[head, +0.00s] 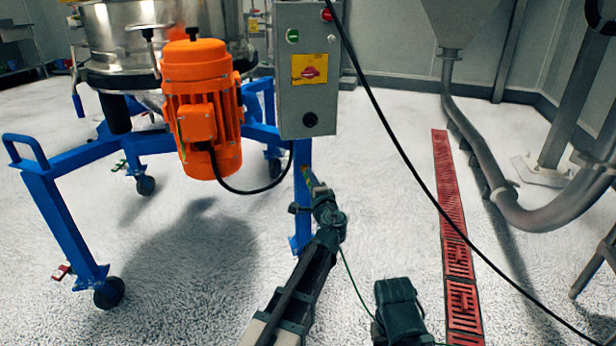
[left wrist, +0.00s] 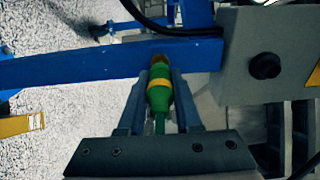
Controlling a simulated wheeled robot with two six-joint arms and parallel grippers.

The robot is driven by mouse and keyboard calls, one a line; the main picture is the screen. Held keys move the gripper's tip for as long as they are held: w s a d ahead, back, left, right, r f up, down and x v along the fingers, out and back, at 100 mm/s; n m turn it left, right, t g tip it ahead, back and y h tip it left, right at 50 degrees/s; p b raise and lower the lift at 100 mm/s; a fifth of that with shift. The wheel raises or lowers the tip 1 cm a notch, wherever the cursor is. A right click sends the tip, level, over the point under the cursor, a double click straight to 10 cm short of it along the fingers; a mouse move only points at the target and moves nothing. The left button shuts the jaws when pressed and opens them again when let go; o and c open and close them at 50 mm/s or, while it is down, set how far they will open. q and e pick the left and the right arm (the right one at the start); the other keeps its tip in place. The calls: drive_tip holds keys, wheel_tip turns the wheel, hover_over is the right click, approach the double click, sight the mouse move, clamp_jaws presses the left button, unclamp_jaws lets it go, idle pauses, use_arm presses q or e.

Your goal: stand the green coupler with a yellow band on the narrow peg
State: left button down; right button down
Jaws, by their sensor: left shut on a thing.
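The green coupler with a yellow band (left wrist: 158,97) lies lengthwise between the two fingers of my left gripper (left wrist: 160,82) in the left wrist view, and the gripper is shut on it. Its far end is brownish and overlaps the blue frame beam in that view; I cannot tell whether they touch. In the head view my left gripper (head: 313,188) is in front of a blue leg below the grey control box, and the coupler is too small to make out well. I cannot make out the narrow peg.
The blue frame (head: 62,215) on castors carries a steel sifter (head: 120,35), an orange motor (head: 200,110) and the grey control box (head: 307,85). A black cable (head: 395,145) crosses the head view. Red floor grating (head: 455,230) and open floor lie right.

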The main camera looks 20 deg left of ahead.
use_arm(q)
drive_tip(key=shift+v, duration=1.7)
wheel_tip(320, 180, up, 18)
drive_tip(key=p, duration=1.8)
drive_tip(key=shift+r, duration=0.2)
